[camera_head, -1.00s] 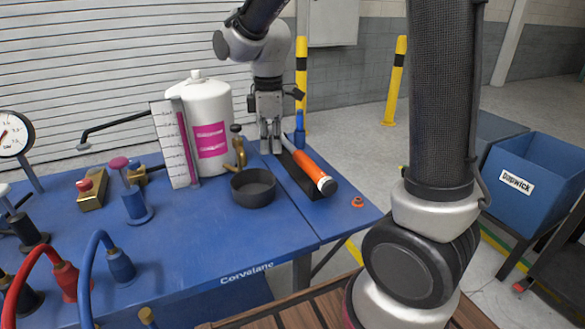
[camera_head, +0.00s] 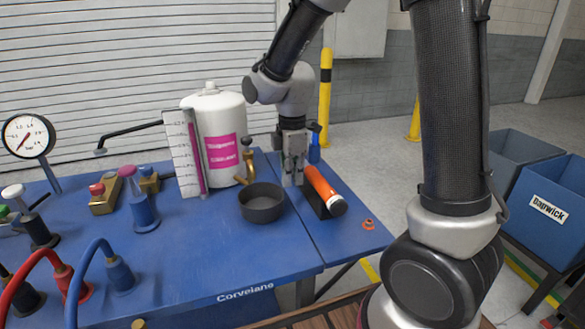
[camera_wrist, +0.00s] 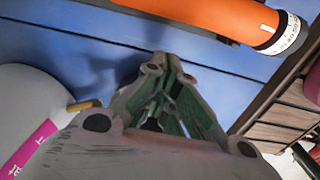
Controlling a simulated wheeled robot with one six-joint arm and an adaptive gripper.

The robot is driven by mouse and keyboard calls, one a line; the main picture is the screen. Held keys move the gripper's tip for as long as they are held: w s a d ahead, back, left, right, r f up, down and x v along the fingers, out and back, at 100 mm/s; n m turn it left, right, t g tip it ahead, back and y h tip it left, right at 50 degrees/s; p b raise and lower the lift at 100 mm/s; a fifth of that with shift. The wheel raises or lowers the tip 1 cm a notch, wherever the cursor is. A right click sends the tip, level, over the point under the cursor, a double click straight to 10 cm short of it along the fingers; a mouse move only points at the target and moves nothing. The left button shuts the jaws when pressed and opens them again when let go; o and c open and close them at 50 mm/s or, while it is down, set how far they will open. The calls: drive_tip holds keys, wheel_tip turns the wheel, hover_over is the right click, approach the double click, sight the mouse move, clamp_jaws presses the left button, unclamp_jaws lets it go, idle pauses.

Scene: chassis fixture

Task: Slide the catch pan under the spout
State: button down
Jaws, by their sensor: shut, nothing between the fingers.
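The catch pan is a dark, round, shallow pan (camera_head: 262,208) on the blue bench, looking empty. The spout is a brass tap (camera_head: 248,163) at the right side of a white tank (camera_head: 213,122) with a pink label. The pan lies in front of the spout and slightly right; its far rim is close below the spout in the picture. My gripper (camera_head: 292,182) is shut and empty, pointing down just right of and behind the pan, apparently apart from it. The wrist view shows its closed fingers (camera_wrist: 155,112) and a brass end (camera_wrist: 83,105) beside the tank; the pan is not visible there.
An orange cylinder (camera_head: 322,187) on a black holder lies close right of my gripper. A white scale board (camera_head: 183,155) stands before the tank. Valves and hoses crowd the left. The blue bench (camera_head: 205,245) is bare in front of the pan.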

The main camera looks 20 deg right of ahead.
sight(262, 203)
wheel_tip(262, 203, down, 5)
drive_tip(key=shift+f, duration=0.1)
idle(0.4)
drive_tip(key=shift+a, duration=1.25)
drive_tip(key=shift+w+r, duration=0.1)
drive_tip(key=shift+r, duration=0.1)
